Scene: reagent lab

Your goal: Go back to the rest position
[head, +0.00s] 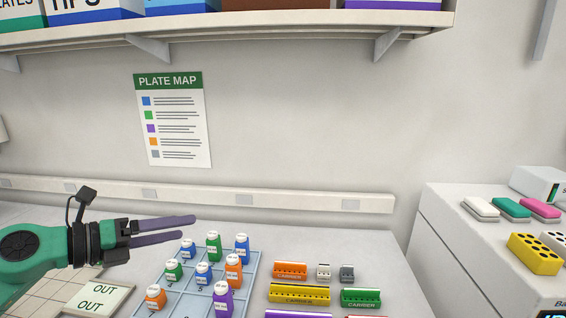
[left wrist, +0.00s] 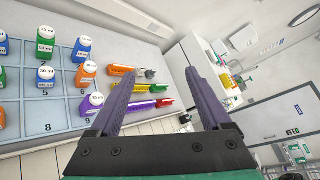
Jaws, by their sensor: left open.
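My left gripper (head: 192,229) comes in from the left in the head view, level above the bench. Its two purple fingers are apart with nothing between them. In the left wrist view the fingers (left wrist: 165,90) also stand apart and empty. A pale blue grid tray (head: 253,275) with several blue, green, orange and purple bottles sits in front of and to the right of the gripper. The fingers are close to the back bottles in the head view; I cannot tell the exact gap. My right gripper is in neither view.
Orange (head: 290,271), yellow (head: 299,294) and green (head: 361,298) carriers lie right of the tray. An OUT card (head: 100,298) lies at lower left. A shelf (head: 250,27) hangs above. A white cabinet (head: 470,250) with a yellow rack (head: 534,254) stands at the right.

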